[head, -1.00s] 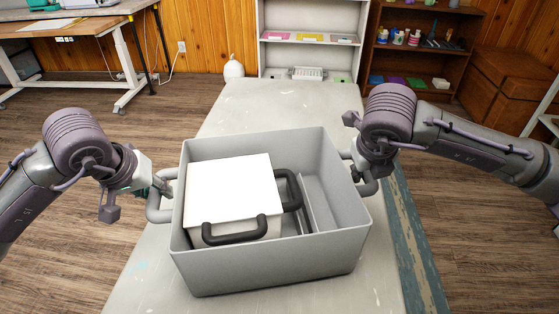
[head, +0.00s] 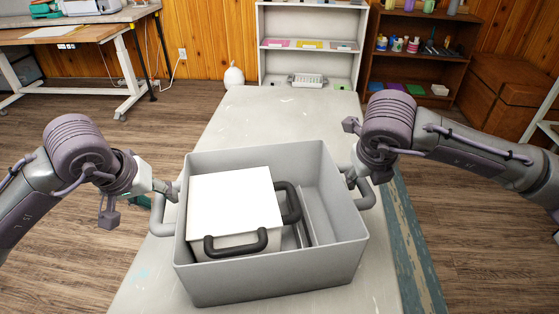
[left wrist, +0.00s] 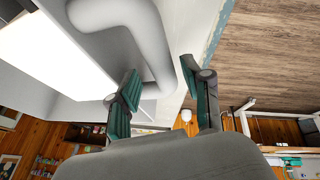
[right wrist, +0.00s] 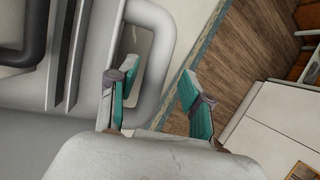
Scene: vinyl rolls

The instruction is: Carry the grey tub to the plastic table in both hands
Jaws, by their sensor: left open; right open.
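The grey tub (head: 270,278) stands upright on a long pale table (head: 270,112) in the head view. It has a looped grey handle on each side. My left gripper (head: 170,189) is open at the tub's left handle (head: 156,216); in the left wrist view its fingers (left wrist: 160,80) stand either side of the handle bar. My right gripper (head: 352,178) is open at the right handle (head: 367,190); in the right wrist view its fingers (right wrist: 160,75) straddle that handle's bar. I cannot tell whether the fingers touch the bars.
A white-topped box (head: 232,200) with dark handles sits inside the tub, beside grey strips. The table behind the tub is clear. A white shelf (head: 310,22) and brown bookcase (head: 410,65) stand beyond it. A wooden-topped desk (head: 75,36) is at the back left.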

